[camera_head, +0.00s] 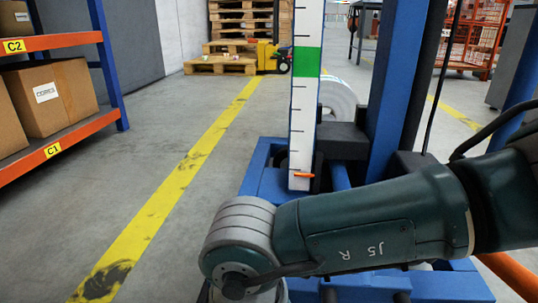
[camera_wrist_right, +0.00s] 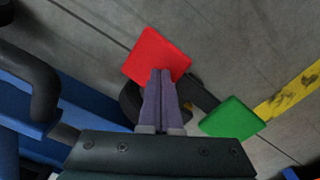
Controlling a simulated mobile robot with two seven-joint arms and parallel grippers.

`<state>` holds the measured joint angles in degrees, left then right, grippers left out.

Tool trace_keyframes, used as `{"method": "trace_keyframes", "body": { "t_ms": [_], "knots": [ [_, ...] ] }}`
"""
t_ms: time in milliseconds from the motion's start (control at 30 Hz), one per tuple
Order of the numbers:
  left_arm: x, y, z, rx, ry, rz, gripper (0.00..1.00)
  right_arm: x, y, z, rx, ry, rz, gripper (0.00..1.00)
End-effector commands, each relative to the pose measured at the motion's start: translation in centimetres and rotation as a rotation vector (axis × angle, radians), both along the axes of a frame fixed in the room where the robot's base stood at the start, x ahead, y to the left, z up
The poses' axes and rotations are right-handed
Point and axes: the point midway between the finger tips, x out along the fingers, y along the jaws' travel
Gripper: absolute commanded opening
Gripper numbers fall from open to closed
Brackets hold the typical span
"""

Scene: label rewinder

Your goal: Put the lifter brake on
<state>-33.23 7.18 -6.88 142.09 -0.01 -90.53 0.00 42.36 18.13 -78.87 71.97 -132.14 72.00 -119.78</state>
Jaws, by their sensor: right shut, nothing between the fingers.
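In the right wrist view, my right gripper (camera_wrist_right: 161,72) is shut and empty, its two fingers side by side. Its fingertips overlap the lower edge of a flat red pedal (camera_wrist_right: 157,52); whether they touch it I cannot tell. A green pedal (camera_wrist_right: 232,118) lies to the right, on a dark lever (camera_wrist_right: 201,96) that runs towards the red one. A dark round part, perhaps a wheel (camera_wrist_right: 129,101), is partly hidden behind the fingers. In the head view, the blue lifter (camera_head: 258,172) stands behind my right arm, which hides its lower part and the pedals. My left gripper is not in view.
A white scale (camera_head: 304,100) with a green band and an orange pointer (camera_head: 302,174) stands on the lifter. A shelf (camera_head: 60,148) with boxes is at the left. Open floor with a yellow line (camera_head: 190,160) lies between. Pallets (camera_head: 222,64) are at the back.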

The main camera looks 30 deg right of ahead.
Motion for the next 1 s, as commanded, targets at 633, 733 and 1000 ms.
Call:
{"method": "trace_keyframes", "body": {
  "t_ms": [633, 733, 1000],
  "knots": [
    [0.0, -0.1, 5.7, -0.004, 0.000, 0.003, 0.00, 0.0, 0.0, 6.4, -0.001, 0.000, 0.000, 0.00],
    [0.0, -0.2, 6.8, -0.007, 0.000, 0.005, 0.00, 0.0, -0.1, 7.7, -0.001, 0.000, 0.000, 0.00],
    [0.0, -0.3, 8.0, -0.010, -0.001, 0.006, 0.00, 0.0, -0.1, 9.2, -0.002, 0.001, -0.001, 0.00]
  ]
}}
